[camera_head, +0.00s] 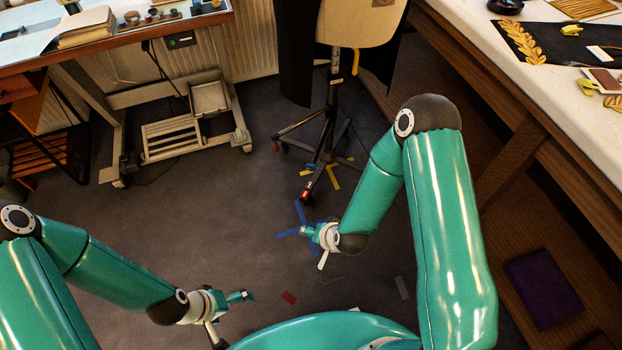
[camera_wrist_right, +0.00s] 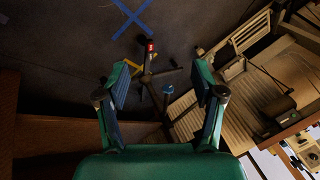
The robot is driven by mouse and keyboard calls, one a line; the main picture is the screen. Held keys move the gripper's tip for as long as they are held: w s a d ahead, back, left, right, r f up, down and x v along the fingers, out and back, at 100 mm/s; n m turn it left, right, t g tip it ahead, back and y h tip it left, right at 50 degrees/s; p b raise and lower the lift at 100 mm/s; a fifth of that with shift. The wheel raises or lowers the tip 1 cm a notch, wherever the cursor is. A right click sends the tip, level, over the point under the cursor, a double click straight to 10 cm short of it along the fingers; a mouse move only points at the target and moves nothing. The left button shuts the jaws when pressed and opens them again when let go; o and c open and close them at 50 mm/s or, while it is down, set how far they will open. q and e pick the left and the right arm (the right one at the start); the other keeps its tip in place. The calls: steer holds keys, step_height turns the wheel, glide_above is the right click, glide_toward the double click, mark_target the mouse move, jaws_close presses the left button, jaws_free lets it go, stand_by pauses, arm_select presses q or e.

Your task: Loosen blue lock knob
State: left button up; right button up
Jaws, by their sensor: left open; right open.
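A small blue knob (camera_wrist_right: 168,87) shows between and beyond the fingers in the right wrist view, close to the stand's dark legs. I take it for the lock knob; I cannot make it out in the head view. The dress form (camera_head: 362,22) stands on a dark pole with a legged base (camera_head: 325,158) in the head view. My right gripper (camera_head: 308,231) is low in front of this base, and in its wrist view (camera_wrist_right: 160,70) its fingers are open and empty, apart from the knob. My left gripper (camera_head: 243,297) is open and empty at lower left, away from the stand.
Blue tape (camera_head: 298,228) and yellow tape (camera_head: 332,175) mark the floor. A wooden worktable (camera_head: 500,85) runs along the right. A desk (camera_head: 110,48) and its wheeled frame (camera_head: 185,140) stand at left. The carpet (camera_head: 220,215) between is mostly clear.

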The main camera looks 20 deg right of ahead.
steer(key=w+d+f+m+t+h+b, duration=0.25)
steer(key=w+f+m+t+b, duration=0.35)
steer(key=w+f+b, duration=0.65)
steer(key=m+t+h+b, duration=0.5)
steer(key=m+h+b, duration=0.15)
steer(key=b, duration=0.65)
glide_toward(311, 169)
steer(key=shift+m+y, duration=0.3)
steer(key=shift+m, duration=0.15)
steer(key=b+x, duration=0.5)
steer(key=x, duration=0.4)
steer(key=shift+w+d, duration=0.1)
steer(key=shift+d, duration=0.1)
arm_select(q)
step_height(311, 169, down, 35)
steer(key=shift+r+b, duration=0.2)
steer(key=shift+b, duration=0.2)
arm_select(e)
steer(key=shift+w+d+r, duration=0.1)
steer(key=shift+w+d, duration=0.15)
steer(key=shift+w, duration=0.4)
steer(key=shift+c, duration=0.3)
steer(key=c, duration=1.1)
